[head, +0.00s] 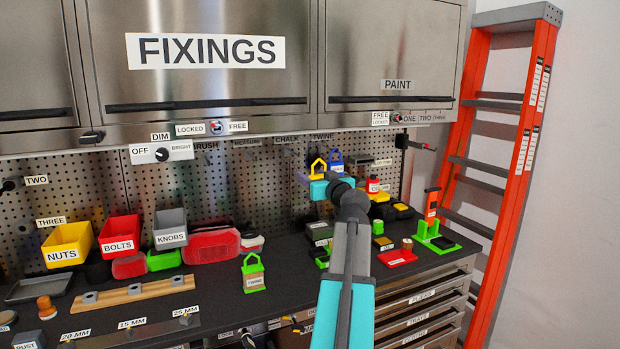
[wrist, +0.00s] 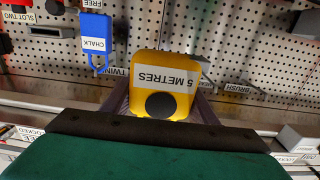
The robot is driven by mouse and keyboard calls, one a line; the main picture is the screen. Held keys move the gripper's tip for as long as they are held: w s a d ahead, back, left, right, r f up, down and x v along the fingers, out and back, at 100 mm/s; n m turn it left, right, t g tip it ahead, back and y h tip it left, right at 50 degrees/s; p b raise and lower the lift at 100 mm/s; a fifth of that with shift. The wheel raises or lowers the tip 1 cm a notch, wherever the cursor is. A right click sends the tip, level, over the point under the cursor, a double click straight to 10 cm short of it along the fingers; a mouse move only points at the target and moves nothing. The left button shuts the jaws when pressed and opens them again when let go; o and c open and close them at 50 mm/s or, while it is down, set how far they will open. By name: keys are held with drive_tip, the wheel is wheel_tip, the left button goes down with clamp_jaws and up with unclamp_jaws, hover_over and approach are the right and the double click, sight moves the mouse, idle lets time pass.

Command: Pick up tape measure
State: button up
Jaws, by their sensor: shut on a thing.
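The tape measure (wrist: 150,62) is a yellow rounded block with a white "5 METRES" label and a dark round spot, upside down in the wrist view. My gripper (wrist: 158,108) is shut on it, with a dark finger at each side. It is held in front of the pegboard, apart from it as far as I can tell. In the head view my gripper (head: 318,180) is raised above the bench, near the pegboard.
A blue chalk holder (wrist: 95,38) hangs on the pegboard close to my gripper. Red (head: 120,232), yellow (head: 67,246) and grey (head: 170,228) bins stand at the left. Green and red holders crowd the bench's right end. An orange ladder (head: 515,170) leans at the right.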

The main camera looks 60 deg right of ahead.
drive_tip(key=shift+s+a+r, duration=0.1)
drive_tip(key=shift+s+r, duration=0.05)
drive_tip(key=shift+r, duration=0.05)
idle(0.6)
